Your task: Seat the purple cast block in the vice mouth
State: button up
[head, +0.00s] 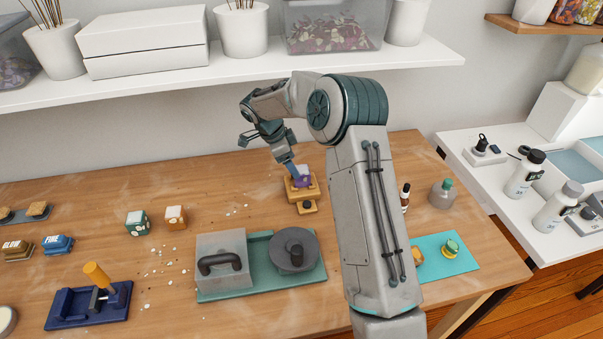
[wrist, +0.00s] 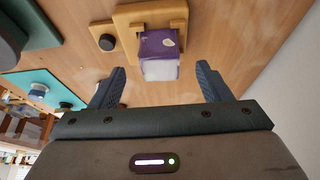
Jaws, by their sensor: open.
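The purple cast block (head: 303,177), with white patches, sits in a wooden holder (head: 307,194) near the back middle of the table. The block also shows in the wrist view (wrist: 160,42), held between the holder's raised sides. My gripper (wrist: 160,70) is open, its two fingers apart on either side of the block's near end, with gaps visible on both sides. In the head view my gripper (head: 291,168) is just at the block and partly hides it. A dark blue vice (head: 75,306) with an orange handle (head: 96,273) stands at the front left; its mouth is hard to make out.
Crumbs lie about. A shelf (head: 250,66) hangs behind.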

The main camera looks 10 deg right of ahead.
aim_at(301, 169)
jog(key=shift+d, duration=0.6)
jog(key=shift+p+x, duration=0.6)
jog(key=shift+x, duration=1.9)
jog(key=c, duration=1)
jog(key=shift+c, duration=0.7)
jog(key=shift+r, duration=0.15)
